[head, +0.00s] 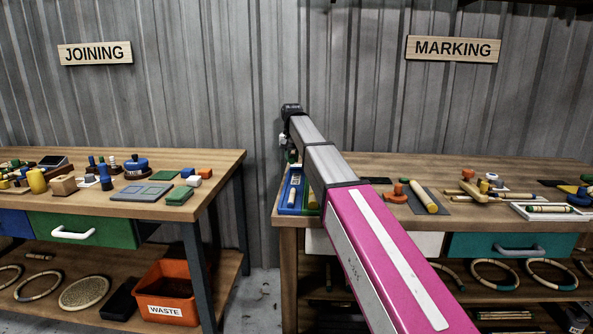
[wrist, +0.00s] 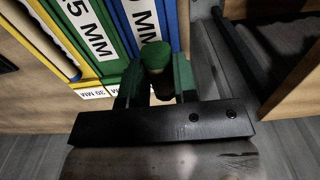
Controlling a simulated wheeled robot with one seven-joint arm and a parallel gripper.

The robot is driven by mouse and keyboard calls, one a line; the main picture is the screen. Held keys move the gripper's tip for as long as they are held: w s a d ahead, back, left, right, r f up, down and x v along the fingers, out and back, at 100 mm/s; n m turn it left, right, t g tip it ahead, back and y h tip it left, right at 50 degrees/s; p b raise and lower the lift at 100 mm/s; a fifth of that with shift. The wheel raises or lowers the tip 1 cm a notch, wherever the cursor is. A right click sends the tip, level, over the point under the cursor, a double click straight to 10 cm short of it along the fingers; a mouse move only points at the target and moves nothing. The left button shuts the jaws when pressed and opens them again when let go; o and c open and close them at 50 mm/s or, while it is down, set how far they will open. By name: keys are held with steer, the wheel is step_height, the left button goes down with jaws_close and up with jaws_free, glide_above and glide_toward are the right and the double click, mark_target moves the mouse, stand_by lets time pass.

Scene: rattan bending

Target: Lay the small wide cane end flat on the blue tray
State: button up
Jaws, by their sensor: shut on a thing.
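The cane end (wrist: 155,56) shows a green top and a darker body in the wrist view. It stands between the two green fingers of my gripper (wrist: 157,68), which is shut on it. The blue tray (wrist: 173,25) lies just beyond it, with a white label ending in "0 MM". Whether the cane end touches the tray cannot be told. In the head view the blue tray (head: 291,194) is at the left end of the marking table, and my arm mostly hides the gripper.
A green tray (wrist: 103,50) and a yellow strip (wrist: 47,33) lie left of the blue tray. The marking table (head: 460,218) holds an orange piece (head: 396,194) and a cane piece (head: 424,197). A gap separates it from the joining table (head: 150,208).

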mark_target(297, 174)
steer(key=shift+w+d+f, duration=0.8)
steer(key=shift+w+d, duration=0.05)
steer(key=shift+w, duration=0.2)
steer(key=shift+f, duration=2)
steer(key=shift+f, duration=0.15)
steer(key=o, duration=0.9)
step_height(297, 174, up, 12)
